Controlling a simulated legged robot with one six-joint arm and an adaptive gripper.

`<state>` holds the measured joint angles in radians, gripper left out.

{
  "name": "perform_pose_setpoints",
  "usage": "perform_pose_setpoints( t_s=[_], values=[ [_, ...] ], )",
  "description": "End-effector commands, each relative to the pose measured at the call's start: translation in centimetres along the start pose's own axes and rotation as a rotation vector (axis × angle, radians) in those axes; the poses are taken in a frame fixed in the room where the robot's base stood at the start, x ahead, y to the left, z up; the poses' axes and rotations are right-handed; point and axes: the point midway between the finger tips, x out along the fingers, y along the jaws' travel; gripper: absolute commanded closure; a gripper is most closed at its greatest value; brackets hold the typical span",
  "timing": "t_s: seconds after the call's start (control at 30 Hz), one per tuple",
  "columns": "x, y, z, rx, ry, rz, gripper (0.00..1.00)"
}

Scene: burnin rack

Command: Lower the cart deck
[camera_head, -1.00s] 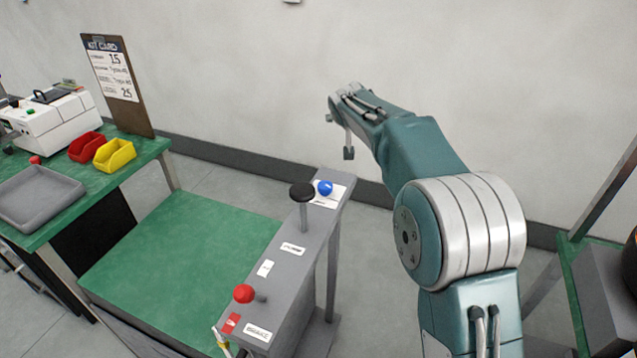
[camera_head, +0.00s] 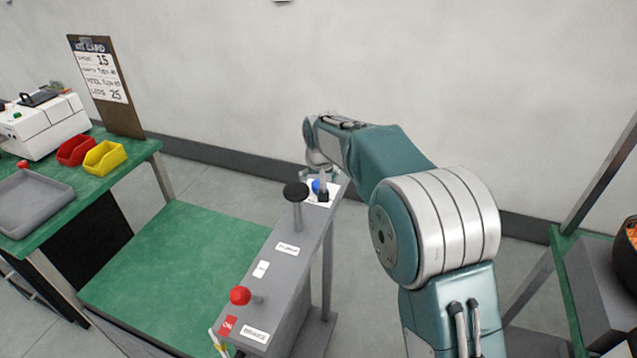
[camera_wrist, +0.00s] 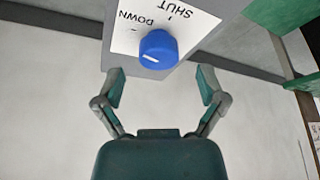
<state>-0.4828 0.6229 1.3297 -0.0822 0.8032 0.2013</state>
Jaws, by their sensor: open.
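The cart has a green deck (camera_head: 180,262) and a grey side rail (camera_head: 285,262) with controls. A blue knob (camera_wrist: 158,49) sits at the rail's far end on a white plate (camera_wrist: 205,18) marked DOWN and SHUT. A white line marks the knob. The knob is partly hidden behind my gripper in the head view. My gripper (camera_wrist: 160,88) is open, its two fingers below the knob in the wrist view, apart from it. In the head view my gripper (camera_head: 322,190) is over the far end of the rail. A black knob (camera_head: 297,192) on a post and a red ball knob (camera_head: 240,295) stand along the rail.
A green bench (camera_head: 135,160) at left holds a grey tray (camera_head: 35,208), a red bin (camera_head: 76,150), a yellow bin (camera_head: 104,158), a white machine (camera_head: 45,125) and a kit card (camera_head: 105,85). A shelf frame (camera_head: 560,275) stands at right. The wall is behind.

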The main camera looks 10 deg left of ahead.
Motion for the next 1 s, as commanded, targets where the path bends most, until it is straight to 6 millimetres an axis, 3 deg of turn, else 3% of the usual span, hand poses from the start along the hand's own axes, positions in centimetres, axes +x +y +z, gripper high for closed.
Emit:
perform_pose_setpoints(
  t_s=[0.2, 0.47, 0.5, 0.67, 0.7, 1.0],
  values=[
    [2.1, 0.0, 0.0, 0.000, 0.000, 0.001, 0.10],
    [2.3, 0.0, 0.0, 0.001, 0.001, 0.000, 0.10],
    [2.3, 0.0, 0.0, 0.001, 0.001, 0.000, 0.14],
    [2.3, 0.0, 0.0, 0.001, 0.001, 0.000, 0.85],
    [2.3, 0.0, 0.0, 0.001, 0.001, 0.000, 0.92],
    [2.4, 0.1, 0.0, -0.027, -0.002, -0.011, 0.92]
  ],
)
